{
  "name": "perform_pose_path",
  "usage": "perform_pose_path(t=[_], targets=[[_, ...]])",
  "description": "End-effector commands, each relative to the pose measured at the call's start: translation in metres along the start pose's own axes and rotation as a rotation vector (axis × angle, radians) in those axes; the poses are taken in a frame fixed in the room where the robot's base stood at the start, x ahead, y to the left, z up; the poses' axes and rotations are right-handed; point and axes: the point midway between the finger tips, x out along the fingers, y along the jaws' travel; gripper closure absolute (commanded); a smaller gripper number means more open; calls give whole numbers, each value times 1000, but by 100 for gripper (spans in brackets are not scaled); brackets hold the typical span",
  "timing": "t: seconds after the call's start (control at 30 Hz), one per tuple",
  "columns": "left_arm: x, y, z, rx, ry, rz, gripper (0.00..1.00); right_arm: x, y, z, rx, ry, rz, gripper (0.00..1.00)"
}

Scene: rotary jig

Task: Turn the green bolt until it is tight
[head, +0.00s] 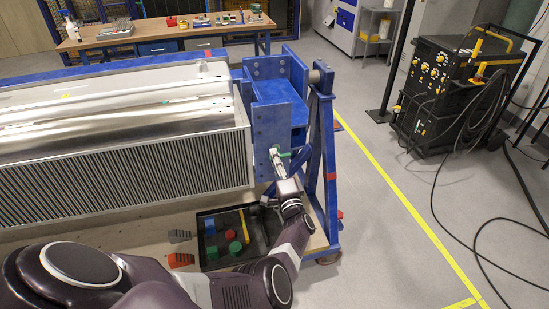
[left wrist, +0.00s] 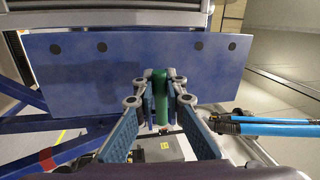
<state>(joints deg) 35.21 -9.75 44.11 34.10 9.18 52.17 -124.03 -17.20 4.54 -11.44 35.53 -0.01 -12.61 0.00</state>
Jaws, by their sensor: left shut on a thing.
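The green bolt (left wrist: 160,95) stands out from the blue plate (left wrist: 80,70) of the jig in the left wrist view. My left gripper (left wrist: 160,115) has its two fingers on either side of the bolt and is shut on it. In the head view the left gripper (head: 283,165) is at the right end of the jig, with a bit of green bolt (head: 284,154) showing beside its fingers. How deep the bolt sits in the plate is hidden. My right gripper does not show in either view.
A black tray (head: 265,250) with coloured blocks lies below the jig, with a red wedge (head: 181,260) and a grey wedge (head: 180,236) beside it. The blue jig frame (head: 329,150) stands close to my gripper. A black machine (head: 450,90) with cables stands at the right.

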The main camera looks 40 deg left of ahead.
Motion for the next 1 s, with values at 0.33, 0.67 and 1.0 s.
perform_pose_path(t=[0.33, 0.67, 1.0], targets=[[0, -2, -4, 4, 8, -2, 100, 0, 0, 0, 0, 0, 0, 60], [0, -1, -3, 3, 6, -1, 71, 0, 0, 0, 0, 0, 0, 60], [0, 2, -1, -69, -12, -1, 71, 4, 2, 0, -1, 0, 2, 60]])
